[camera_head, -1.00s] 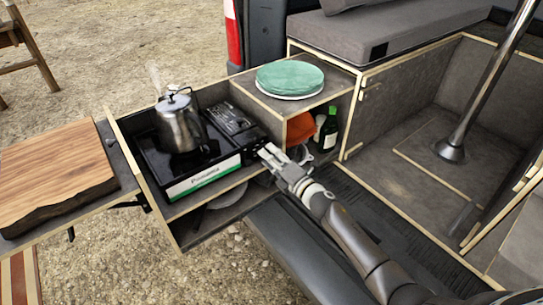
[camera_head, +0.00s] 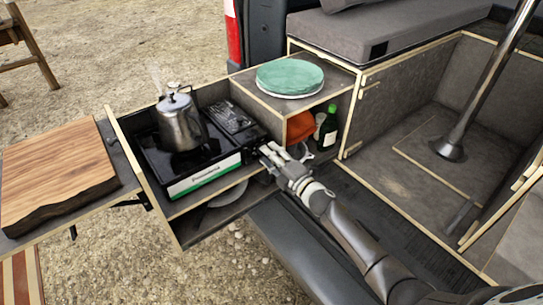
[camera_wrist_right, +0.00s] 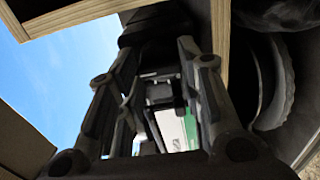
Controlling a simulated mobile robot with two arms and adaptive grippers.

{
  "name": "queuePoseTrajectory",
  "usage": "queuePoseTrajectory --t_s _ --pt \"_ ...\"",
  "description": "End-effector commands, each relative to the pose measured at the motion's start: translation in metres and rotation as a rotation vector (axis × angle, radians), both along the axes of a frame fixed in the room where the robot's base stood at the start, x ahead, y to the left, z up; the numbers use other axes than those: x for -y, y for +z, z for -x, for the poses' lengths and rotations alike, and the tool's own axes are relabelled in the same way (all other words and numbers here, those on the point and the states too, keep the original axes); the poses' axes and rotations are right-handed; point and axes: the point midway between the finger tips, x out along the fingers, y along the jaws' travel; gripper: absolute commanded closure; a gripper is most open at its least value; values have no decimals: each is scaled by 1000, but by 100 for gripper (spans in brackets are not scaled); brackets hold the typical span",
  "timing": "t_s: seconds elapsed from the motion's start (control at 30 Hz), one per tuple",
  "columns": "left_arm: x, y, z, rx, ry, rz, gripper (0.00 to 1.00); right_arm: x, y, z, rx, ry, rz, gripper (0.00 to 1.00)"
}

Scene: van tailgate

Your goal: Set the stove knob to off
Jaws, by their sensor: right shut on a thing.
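The camping stove (camera_head: 203,180) is a black unit with a white and green front panel, set in the pulled-out drawer. A metal kettle (camera_head: 181,125) stands on its burner. My right gripper (camera_head: 266,150) is at the stove's front right end, shut on the stove knob, which its fingers hide in the head view. In the right wrist view, the gripper's fingers (camera_wrist_right: 160,92) close around a small dark part in front of the white and green panel (camera_wrist_right: 178,130). Which way the knob points cannot be told. My left gripper is not in view.
The wooden drawer box (camera_head: 180,225) surrounds the stove, with a shelf below it. Green plates (camera_head: 290,76) sit on the cabinet to the right, above an orange cloth (camera_head: 300,127) and a dark bottle (camera_head: 328,128). A cutting board (camera_head: 55,180) lies at left.

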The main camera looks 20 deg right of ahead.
Motion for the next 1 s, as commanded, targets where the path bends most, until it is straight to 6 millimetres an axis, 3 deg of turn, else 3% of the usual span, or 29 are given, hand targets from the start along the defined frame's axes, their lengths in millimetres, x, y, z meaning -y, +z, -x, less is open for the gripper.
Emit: queuePoseTrajectory --t_s 0.07,0.1,0.13,0.57,1.0 --pt "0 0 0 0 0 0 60 0 -1 0 -2 -1 -2 89" --pt "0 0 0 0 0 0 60 0 -1 0 -2 -1 -2 60" --pt "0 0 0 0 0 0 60 0 -1 0 -2 -1 -2 56" --pt "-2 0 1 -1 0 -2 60 3 -1 6 0 -1 0 56" --pt "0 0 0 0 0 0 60 28 -2 77 -3 -1 0 56"
